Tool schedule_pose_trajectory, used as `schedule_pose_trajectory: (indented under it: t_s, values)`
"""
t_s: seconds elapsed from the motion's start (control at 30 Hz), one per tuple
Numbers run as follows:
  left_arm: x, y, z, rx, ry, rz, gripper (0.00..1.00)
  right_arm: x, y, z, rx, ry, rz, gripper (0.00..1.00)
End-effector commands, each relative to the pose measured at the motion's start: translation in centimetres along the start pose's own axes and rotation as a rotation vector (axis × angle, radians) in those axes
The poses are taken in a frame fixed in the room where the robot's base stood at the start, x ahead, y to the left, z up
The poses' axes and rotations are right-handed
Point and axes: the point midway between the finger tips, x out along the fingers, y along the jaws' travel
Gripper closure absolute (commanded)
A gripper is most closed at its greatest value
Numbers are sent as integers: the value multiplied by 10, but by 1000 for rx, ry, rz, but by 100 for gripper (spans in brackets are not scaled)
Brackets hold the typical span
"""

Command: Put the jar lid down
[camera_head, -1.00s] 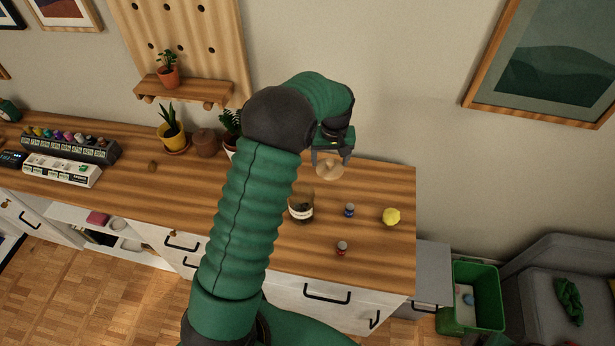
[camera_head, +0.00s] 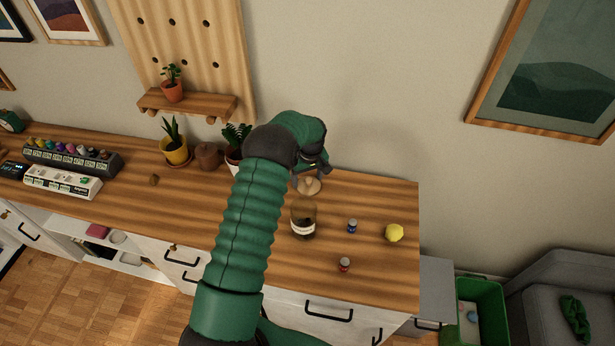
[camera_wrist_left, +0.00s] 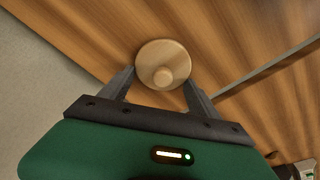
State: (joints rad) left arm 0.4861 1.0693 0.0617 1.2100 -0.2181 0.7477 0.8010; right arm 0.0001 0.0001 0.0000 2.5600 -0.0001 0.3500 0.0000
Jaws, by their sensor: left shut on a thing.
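The jar lid (camera_head: 308,186) is a round, pale wooden disc with a knob, near the desk's back edge behind the jar. In the left wrist view the lid (camera_wrist_left: 163,52) lies between the two fingers. My left gripper (camera_head: 309,178) is shut on it; the gripper (camera_wrist_left: 160,79) also shows in the wrist view. I cannot tell whether the lid touches the desk top. The glass jar (camera_head: 303,224), with dark contents and a pale label, stands upright and uncovered in front of the lid. My right gripper is not in view.
A blue-labelled bottle (camera_head: 352,226), a red one (camera_head: 344,265) and a yellow object (camera_head: 395,232) stand right of the jar. Potted plants, including a yellow pot (camera_head: 175,152), stand left of my arm. The wooden desk top (camera_head: 375,190) is clear at the back right.

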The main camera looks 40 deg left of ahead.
Motion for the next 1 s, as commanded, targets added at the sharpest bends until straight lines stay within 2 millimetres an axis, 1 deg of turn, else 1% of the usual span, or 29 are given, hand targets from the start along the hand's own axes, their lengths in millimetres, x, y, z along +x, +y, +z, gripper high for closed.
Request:
schedule_pose_trajectory:
  t_s: [0.07, 0.1, 0.23, 0.53, 0.63, 0.67, 0.77, 0.9, 1.0]
  values:
    - [0, 0, 0, 0, 0, 0, 74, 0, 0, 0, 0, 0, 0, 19]
    - [0, 0, 0, 0, 0, 0, 25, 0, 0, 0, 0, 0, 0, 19]
    - [-1, 0, 0, 0, 0, -1, 8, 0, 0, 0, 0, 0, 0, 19]
    - [-2, 0, 0, 1, 1, 0, 7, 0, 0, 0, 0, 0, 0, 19]
    - [-10, 0, -1, 0, 2, 1, 7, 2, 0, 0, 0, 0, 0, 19]
    - [-15, 0, -1, 0, 2, 1, 7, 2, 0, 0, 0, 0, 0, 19]
    - [-37, 1, -1, 0, 4, 2, 7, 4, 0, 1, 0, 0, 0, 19]
    - [-75, 1, -1, 1, 4, 3, 7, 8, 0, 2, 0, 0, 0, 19]
    - [-98, 1, 0, 1, 4, 2, 7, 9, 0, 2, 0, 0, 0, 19]
